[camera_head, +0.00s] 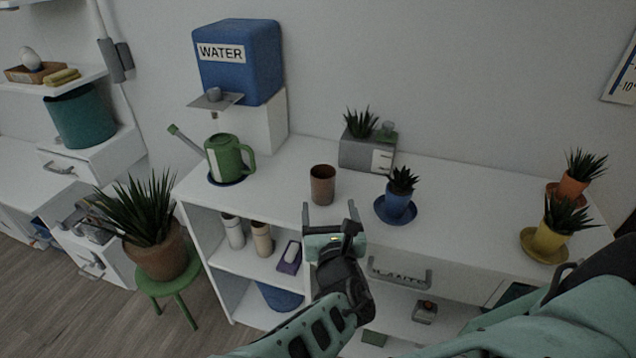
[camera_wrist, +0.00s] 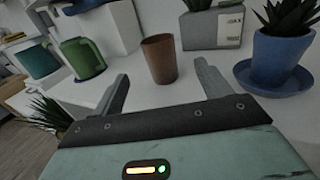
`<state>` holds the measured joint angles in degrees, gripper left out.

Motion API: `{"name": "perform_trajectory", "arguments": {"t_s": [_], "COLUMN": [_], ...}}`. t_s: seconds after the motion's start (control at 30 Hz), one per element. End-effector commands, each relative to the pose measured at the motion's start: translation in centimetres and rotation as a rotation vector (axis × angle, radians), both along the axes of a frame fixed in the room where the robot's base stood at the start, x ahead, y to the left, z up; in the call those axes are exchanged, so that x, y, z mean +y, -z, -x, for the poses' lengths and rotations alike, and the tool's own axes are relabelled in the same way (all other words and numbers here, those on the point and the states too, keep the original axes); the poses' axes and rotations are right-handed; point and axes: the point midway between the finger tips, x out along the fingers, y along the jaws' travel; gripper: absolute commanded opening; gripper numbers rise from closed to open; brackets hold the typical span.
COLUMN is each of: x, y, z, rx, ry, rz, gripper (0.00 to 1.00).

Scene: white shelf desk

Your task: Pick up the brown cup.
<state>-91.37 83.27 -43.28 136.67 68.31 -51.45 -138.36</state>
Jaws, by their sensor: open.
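The brown cup (camera_head: 322,185) stands upright on the white shelf desk's top, near the middle of its left half. In the wrist view the brown cup (camera_wrist: 159,59) is ahead of my gripper, between the lines of the two fingers and beyond their tips. My gripper (camera_head: 331,207) is open and empty, in front of the cup in the head view. In the wrist view my gripper (camera_wrist: 162,76) shows both fingers spread apart, with no visible contact with the cup.
A green watering can (camera_head: 228,160) stands left of the cup. A blue pot with a plant (camera_head: 397,199) sits on a blue saucer (camera_head: 381,210) to the right. A grey planter (camera_head: 362,155) is behind. The desk top (camera_head: 285,190) around the cup is clear.

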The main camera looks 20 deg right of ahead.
Motion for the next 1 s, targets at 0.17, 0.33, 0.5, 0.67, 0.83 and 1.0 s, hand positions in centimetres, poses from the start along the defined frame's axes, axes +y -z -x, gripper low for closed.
{"name": "perform_trajectory", "arguments": {"t_s": [0.17, 0.33, 0.5, 0.67, 0.83, 1.0], "x": [-1.1, -1.7, -1.9, -2.2, -2.6, -2.9], "y": [-0.1, 0.0, 0.0, 0.2, 0.3, 0.4], "z": [-3.7, -6.6, -7.9, -9.3, -11.8, -13.0], "rx": [0.001, 0.001, 0.002, 0.001, 0.002, 0.004], "ry": [0.004, 0.002, 0.0, 0.002, 0.003, 0.001], "rz": [-0.001, -0.003, -0.003, -0.003, -0.004, -0.002], "gripper": [0.77, 0.77, 0.77, 0.77, 0.77, 0.77]}}
